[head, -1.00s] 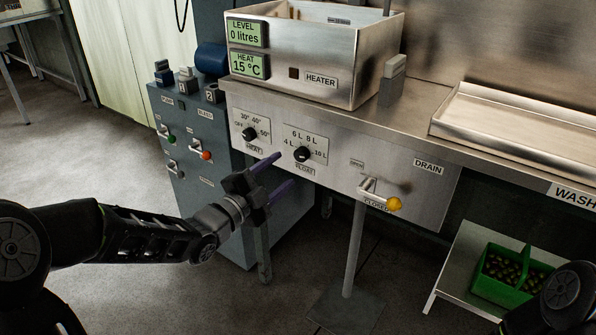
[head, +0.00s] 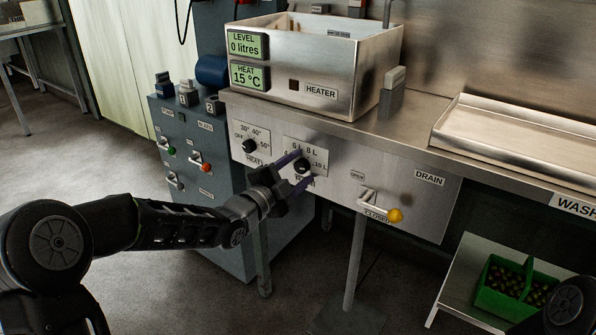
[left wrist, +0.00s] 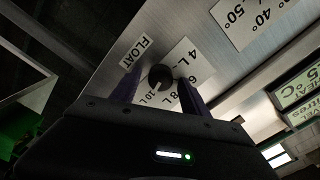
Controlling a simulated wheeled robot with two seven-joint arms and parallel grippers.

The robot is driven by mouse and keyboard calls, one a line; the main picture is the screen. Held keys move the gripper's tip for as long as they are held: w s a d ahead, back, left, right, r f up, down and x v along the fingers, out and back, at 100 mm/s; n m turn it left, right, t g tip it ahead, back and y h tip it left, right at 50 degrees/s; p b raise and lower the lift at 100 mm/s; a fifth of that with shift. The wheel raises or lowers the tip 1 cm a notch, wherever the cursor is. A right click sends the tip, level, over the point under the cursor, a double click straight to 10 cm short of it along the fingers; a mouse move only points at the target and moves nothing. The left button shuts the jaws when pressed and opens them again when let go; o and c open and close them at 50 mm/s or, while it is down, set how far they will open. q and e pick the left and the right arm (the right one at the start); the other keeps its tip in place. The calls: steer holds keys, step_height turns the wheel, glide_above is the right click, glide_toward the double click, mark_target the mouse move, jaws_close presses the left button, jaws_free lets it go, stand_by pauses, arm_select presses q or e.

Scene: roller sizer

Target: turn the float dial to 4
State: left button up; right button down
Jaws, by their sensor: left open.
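The float dial (head: 302,166) is a small black knob on the steel front panel, under a scale marked 4 L to 10 L. In the left wrist view the dial (left wrist: 160,76) sits between the two purple fingers. A pale mark on it appears to face the 10 L side, though it is small and dim. My left gripper (head: 297,171) is open at the panel, with one finger on either side of the dial; it also shows in the left wrist view (left wrist: 158,88). Whether the fingers touch the dial is unclear. My right gripper is out of view.
The heat dial (head: 249,145) is left of the float dial. The drain lever (head: 380,206) with a yellow knob sticks out to the right. A steel tank (head: 365,72) with LEVEL and HEAT displays stands above. A green crate (head: 497,300) is low at right.

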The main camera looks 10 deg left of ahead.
arm_select(q)
steer(key=shift+c, duration=0.4)
jaws_close()
